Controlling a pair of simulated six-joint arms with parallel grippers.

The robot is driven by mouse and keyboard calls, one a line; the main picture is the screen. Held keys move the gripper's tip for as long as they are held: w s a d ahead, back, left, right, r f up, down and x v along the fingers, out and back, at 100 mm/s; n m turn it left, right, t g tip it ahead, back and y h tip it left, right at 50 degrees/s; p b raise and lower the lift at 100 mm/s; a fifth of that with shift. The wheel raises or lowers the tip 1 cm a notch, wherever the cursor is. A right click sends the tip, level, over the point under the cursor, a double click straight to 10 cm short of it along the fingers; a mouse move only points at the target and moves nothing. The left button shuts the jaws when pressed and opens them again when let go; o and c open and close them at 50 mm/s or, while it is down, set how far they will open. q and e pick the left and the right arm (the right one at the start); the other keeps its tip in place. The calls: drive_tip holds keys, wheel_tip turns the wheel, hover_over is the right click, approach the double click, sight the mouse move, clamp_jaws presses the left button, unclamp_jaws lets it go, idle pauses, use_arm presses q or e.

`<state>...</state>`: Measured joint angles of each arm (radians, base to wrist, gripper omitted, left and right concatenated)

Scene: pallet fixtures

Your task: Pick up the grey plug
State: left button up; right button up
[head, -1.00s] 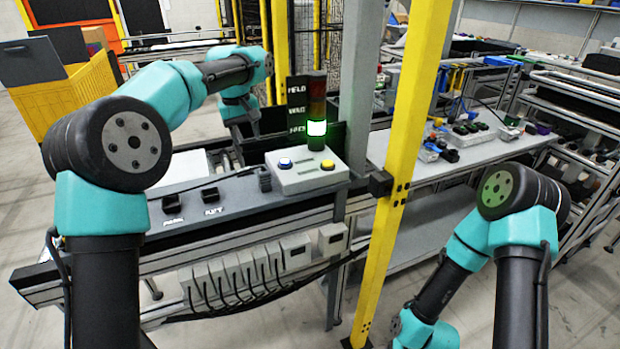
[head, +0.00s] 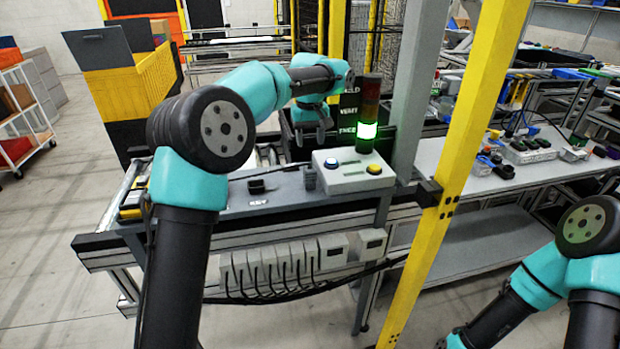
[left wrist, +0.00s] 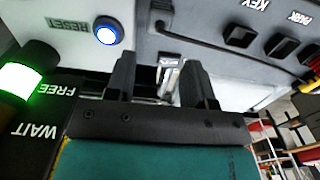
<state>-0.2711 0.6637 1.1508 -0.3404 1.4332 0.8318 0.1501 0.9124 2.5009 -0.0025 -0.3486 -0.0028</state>
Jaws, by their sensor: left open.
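My left gripper (head: 311,136) hangs above the far side of the bench, just left of the signal tower, with its fingers pointing down. In the left wrist view the gripper (left wrist: 160,84) is open, and no held object shows between its fingers. A small dark grey piece (head: 308,178) stands on the bench beside the button box; I cannot tell for sure that it is the grey plug. A dark grey piece (left wrist: 161,14) also shows beyond the fingers in the left wrist view. A pale metal part (left wrist: 168,72) shows between the fingers, lower down. My right gripper is out of view.
The button box (head: 352,172) has a blue-lit and a yellow button. The signal tower (head: 368,110) glows green behind it. A black socket (head: 256,186) sits on the bench, marked KEY. A yellow post (head: 450,170) stands right of the bench.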

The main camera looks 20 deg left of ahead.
sight(310, 168)
use_arm(q)
wheel_tip(310, 168, down, 7)
drive_tip(key=shift+r, duration=0.15)
idle(0.4)
drive_tip(key=shift+f, duration=2.6)
drive_tip(key=shift+c, duration=0.5)
drive_tip(key=c, duration=0.6)
